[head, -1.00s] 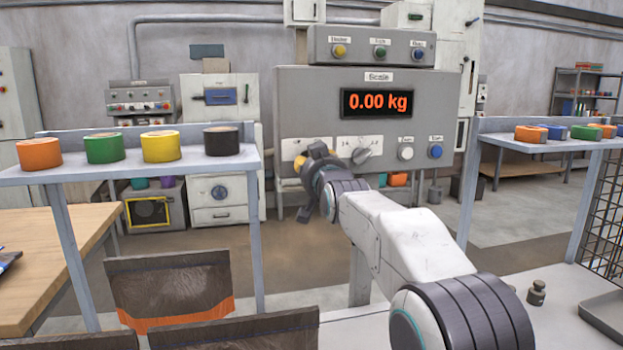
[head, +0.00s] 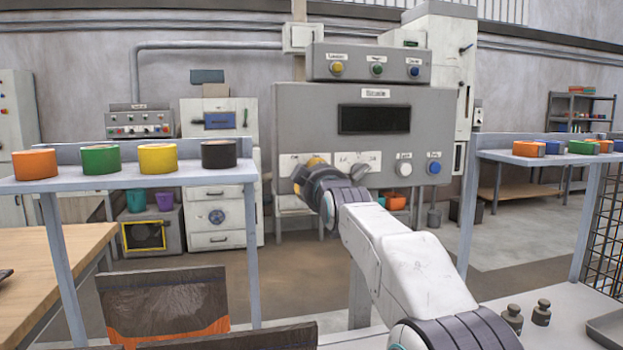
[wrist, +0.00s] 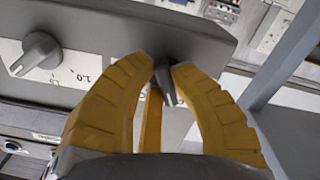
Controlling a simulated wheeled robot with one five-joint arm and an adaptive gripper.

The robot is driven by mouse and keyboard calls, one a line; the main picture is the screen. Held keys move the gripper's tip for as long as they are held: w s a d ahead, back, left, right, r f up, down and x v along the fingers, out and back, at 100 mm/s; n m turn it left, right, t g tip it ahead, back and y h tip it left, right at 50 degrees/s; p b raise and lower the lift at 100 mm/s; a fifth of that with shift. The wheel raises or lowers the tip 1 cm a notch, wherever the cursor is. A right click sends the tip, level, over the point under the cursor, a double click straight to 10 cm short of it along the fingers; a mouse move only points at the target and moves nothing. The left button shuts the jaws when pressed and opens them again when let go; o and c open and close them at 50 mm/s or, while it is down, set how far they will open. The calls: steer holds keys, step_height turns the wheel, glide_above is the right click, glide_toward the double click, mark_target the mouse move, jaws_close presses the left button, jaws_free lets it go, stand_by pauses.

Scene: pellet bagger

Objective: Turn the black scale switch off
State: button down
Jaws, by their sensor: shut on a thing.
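The grey scale panel (head: 300,112) stands ahead of me, and its display (head: 374,119) is dark. The switch handle points downward, slightly to the right, in that view. In the head view my gripper (head: 303,175) is at the lower left of the panel and hides the switch. A grey selector knob (head: 360,168) sits just to the right; the wrist view shows it (wrist: 38,52) at the left, clear of my fingers.
White and blue buttons (head: 404,169) are farther right on the panel. A shelf with tape rolls (head: 157,158) stands at the left, another shelf (head: 545,150) at the right. Dark bags (head: 165,305) and weights (head: 541,312) are in the foreground.

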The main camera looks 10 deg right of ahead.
steer(key=shift+r+n, duration=0.25)
steer(key=shift+n, duration=0.05)
steer(key=c, duration=1.1)
jaws_free()
steer(key=shift+w+a+f, duration=0.1)
steer(key=shift+f, duration=0.1)
steer(key=s, duration=1.2)
